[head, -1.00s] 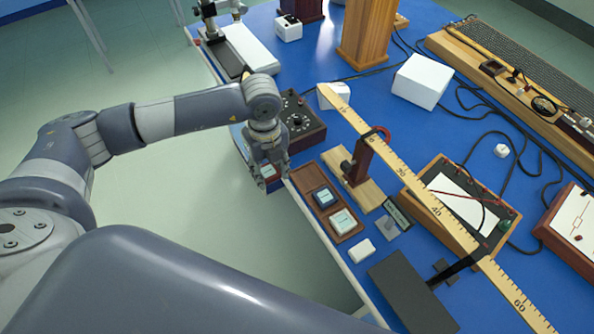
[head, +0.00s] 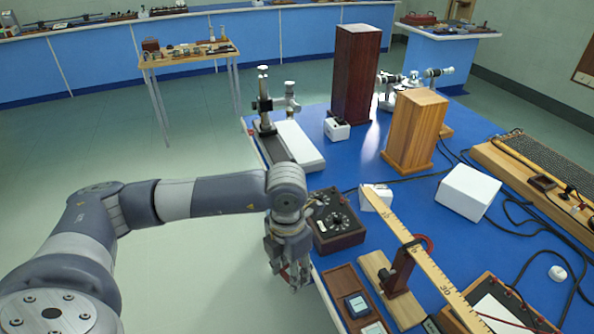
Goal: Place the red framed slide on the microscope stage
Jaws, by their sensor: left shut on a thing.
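My left gripper (head: 289,272) hangs pointing down just off the near-left edge of the blue bench, beside the dark control box. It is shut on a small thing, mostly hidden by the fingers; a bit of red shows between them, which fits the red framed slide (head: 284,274). An upright metal instrument (head: 265,108), which looks like the microscope, stands at the bench's far-left corner, well beyond the gripper. I cannot make out its stage clearly. My right gripper is out of view.
A dark box with a dial (head: 337,222) is close right of the gripper. A wooden slide tray (head: 343,282) holds other framed slides. A white box (head: 298,146) lies near the instrument. A dark tall block (head: 356,75) and a lighter wooden block (head: 414,132) stand farther right.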

